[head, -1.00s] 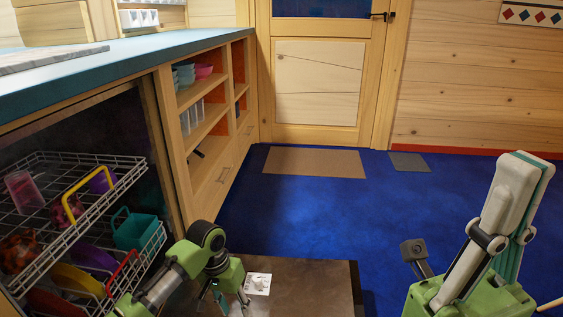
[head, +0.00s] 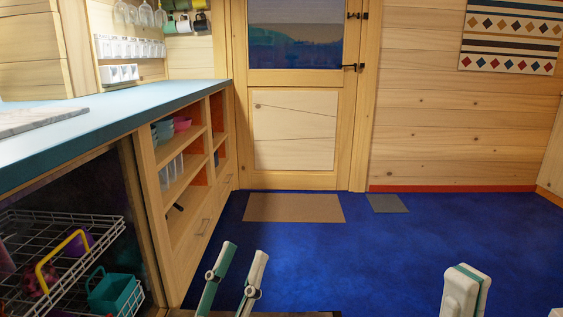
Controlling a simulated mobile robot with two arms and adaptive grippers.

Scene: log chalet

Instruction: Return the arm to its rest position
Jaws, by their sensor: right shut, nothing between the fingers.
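In the head view my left gripper (head: 246,250) is at the bottom centre, its two white and teal fingers pointing up and standing apart. It is open, with nothing seen between the fingers. My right gripper (head: 467,272) is at the bottom right, fingers up and together, shut and empty. Its lower part is cut off by the frame. The arms behind both grippers are out of view.
The blue counter (head: 130,105) and open shelves (head: 180,180) run along the left. A brown mat (head: 293,208) lies before the door (head: 295,130).

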